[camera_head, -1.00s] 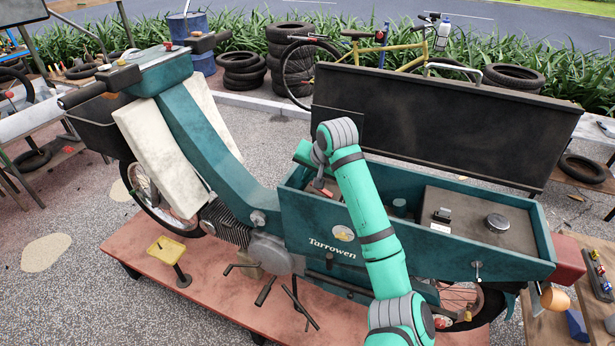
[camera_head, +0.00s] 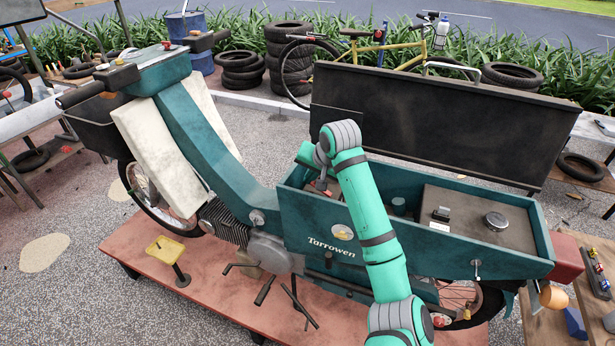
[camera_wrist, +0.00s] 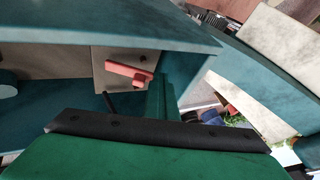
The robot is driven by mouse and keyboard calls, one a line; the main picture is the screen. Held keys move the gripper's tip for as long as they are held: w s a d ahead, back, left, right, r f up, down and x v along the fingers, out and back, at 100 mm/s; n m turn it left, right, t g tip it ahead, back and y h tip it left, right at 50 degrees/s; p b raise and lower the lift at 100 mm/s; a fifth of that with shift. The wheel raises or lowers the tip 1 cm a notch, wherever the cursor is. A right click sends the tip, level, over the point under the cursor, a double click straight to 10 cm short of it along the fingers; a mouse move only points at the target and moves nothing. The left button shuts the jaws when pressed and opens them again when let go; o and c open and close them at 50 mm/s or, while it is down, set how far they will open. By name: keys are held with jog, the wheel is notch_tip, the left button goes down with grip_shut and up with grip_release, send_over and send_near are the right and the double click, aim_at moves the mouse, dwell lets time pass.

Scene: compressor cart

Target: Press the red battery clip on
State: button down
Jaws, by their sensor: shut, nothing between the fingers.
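The red battery clip (camera_wrist: 128,74) shows in the wrist view, beside a pale block face inside the teal body compartment. In the head view a small bit of red (camera_head: 318,187) shows beside my wrist, low in the left end of the open compartment. My gripper (camera_wrist: 160,84) is shut and empty, its green fingers pointing into the compartment just right of the clip. I cannot tell whether the fingers touch the clip. In the head view my wrist and arm hide most of the clip and the fingers. How the clip sits on its terminal is not clear.
The compartment's teal side wall (camera_head: 420,258) and the raised black lid (camera_head: 430,125) bound the space around my arm. The bike stands on a reddish platform (camera_head: 205,295).

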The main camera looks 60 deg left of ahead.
jog(key=shift+w+d+f, duration=0.3)
jog(key=shift+w+d, duration=0.1)
jog(key=shift+d, duration=0.05)
jog(key=shift+w+r, duration=0.1)
jog(key=shift+r, duration=0.15)
jog(key=s+r, duration=0.5)
jog(key=r, duration=0.8)
jog(key=w+d+f+m+g+y, duration=0.2)
jog(key=w+d+m+g, duration=0.5)
jog(key=w+d+m, duration=0.8)
jog(key=w+f+m, duration=0.1)
jog(key=w+m, duration=0.1)
jog(key=m, duration=0.2)
jog(key=shift+f+y, duration=0.15)
jog(key=shift+y, duration=0.15)
jog(key=shift+a, duration=0.1)
jog(key=x, duration=1.4)
